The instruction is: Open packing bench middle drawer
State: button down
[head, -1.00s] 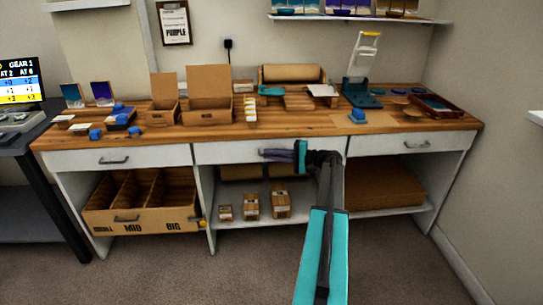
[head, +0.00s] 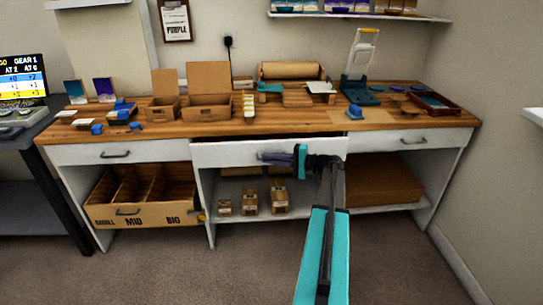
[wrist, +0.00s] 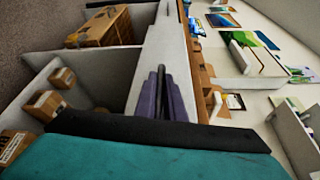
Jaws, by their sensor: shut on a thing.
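The packing bench's middle drawer (head: 225,155) has a white front and stands slightly out from the bench, with a dark gap showing above it. My gripper (head: 264,157) is at the middle of the drawer front, shut on the drawer handle, which its fingers mostly hide. In the wrist view the purple-grey fingers (wrist: 162,98) lie against the white drawer front (wrist: 150,65). The inside of the drawer cannot be made out.
Closed left (head: 90,152) and right (head: 425,140) drawers flank it. Below are a divided cardboard bin (head: 140,215), several small boxes (head: 250,202) and a brown stack (head: 385,182). The wooden benchtop (head: 290,126) holds open cartons (head: 208,92). The carpet in front is clear.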

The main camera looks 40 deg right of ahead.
jog(key=s+a, duration=1.2)
jog(key=s, duration=0.2)
jog(key=c, duration=1.8)
grip_release()
jog(key=shift+c, duration=0.2)
jog(key=shift+d, duration=0.1)
